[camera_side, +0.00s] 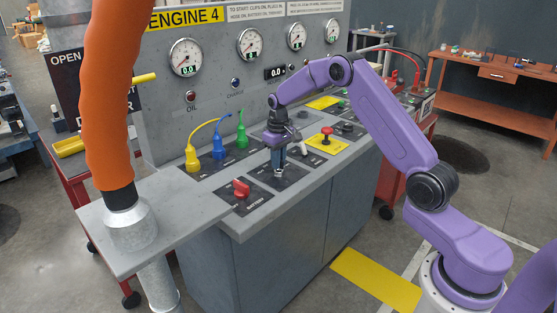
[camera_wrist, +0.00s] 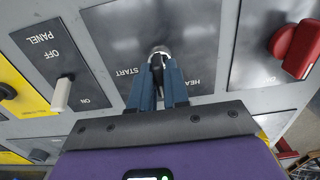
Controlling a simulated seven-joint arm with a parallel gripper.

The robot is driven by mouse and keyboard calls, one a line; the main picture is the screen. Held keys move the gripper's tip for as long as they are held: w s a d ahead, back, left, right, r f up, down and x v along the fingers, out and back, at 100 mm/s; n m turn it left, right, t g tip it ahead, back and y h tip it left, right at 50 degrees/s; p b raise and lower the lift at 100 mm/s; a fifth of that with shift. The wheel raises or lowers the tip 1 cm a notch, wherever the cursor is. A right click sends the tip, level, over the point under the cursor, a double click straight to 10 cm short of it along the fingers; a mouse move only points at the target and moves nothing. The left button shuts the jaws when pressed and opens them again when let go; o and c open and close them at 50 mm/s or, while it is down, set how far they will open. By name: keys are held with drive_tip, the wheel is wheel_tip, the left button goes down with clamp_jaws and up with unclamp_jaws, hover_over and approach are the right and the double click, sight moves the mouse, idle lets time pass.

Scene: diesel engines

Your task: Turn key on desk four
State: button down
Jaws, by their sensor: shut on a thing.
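The desk with the "ENGINE 4" sign (camera_side: 186,17) fills the middle of the side view. My gripper (camera_side: 279,172) points down at the desk top, over the dark key plate. In the wrist view my gripper (camera_wrist: 159,80) is shut on the key (camera_wrist: 158,60) at a round silver switch. The plate (camera_wrist: 125,35) around it reads "START" and "HEA…", the rest covered by my fingers. The key is mostly hidden between the fingers, and its exact angle is hard to tell.
A red battery switch (camera_side: 241,189) stands in front of my gripper, and a white panel toggle (camera_wrist: 61,95) beside it. Yellow, blue and green plugs (camera_side: 216,145) with cables are behind left. A red button on yellow (camera_side: 327,136) is to the right. A thick orange hose (camera_side: 110,100) rises at left.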

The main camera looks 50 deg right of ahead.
drive_tip(key=c, duration=1.2)
unclamp_jaws()
wheel_tip(320, 180, up, 18)
drive_tip(key=shift+f, duration=0.25)
drive_tip(key=shift+a, duration=0.1)
